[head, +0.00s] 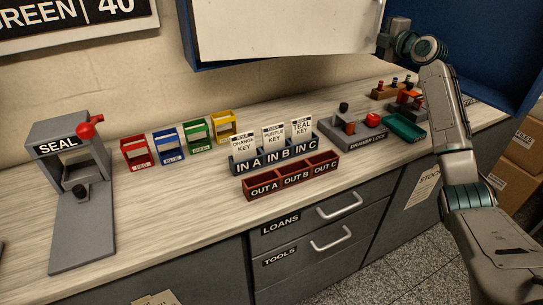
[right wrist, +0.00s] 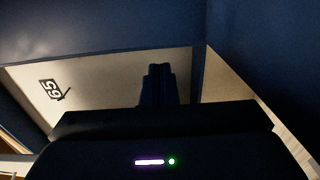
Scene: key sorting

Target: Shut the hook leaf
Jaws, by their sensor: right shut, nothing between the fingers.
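A pale panel (head: 285,25), which looks like the hook leaf, hangs at the top of the head view in front of a blue cabinet (head: 485,40). Its top is cut off. My right arm reaches up past the panel's right edge, with the right gripper (head: 384,40) close to that edge; I cannot tell if they touch. My left gripper is out of view.
Below, the counter (head: 190,210) holds a SEAL press (head: 70,150), several coloured holders, blue IN trays (head: 273,155), red OUT trays (head: 291,176) and a drawer lock unit (head: 355,130). Cardboard boxes (head: 520,150) stand at the right. The counter's front edge is clear.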

